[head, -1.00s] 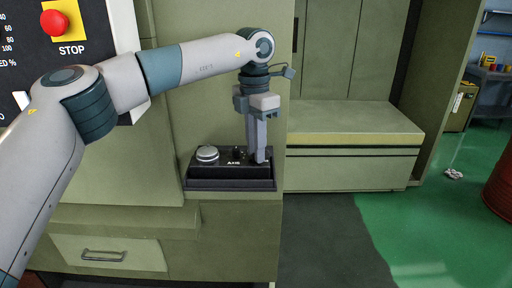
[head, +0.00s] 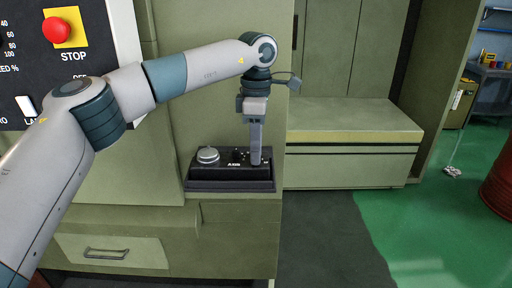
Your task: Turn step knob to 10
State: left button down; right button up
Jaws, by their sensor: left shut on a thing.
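A black control box (head: 230,185) sits on the green cabinet ledge. A silver round knob (head: 207,155) is on its left part, and a small dark knob (head: 238,154) is near its middle. My left gripper (head: 256,161) points straight down at the right end of the box. Its fingers are shut at the box top, and they hide what they hold, so I cannot tell the step knob's setting. My right gripper is not in view.
A panel with a red stop button (head: 57,30) is at the upper left, behind my left arm. A green bench (head: 350,118) stands to the right. A red drum (head: 498,184) is at the far right edge. Green floor lies open between them.

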pick_arm(q)
jog(key=shift+m, duration=0.7)
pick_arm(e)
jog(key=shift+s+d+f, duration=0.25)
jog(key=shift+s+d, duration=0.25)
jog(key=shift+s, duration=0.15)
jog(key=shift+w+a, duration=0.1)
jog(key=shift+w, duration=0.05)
pick_arm(q)
jog(key=c, duration=1.7)
grip_release()
jog(key=shift+o, duration=0.2)
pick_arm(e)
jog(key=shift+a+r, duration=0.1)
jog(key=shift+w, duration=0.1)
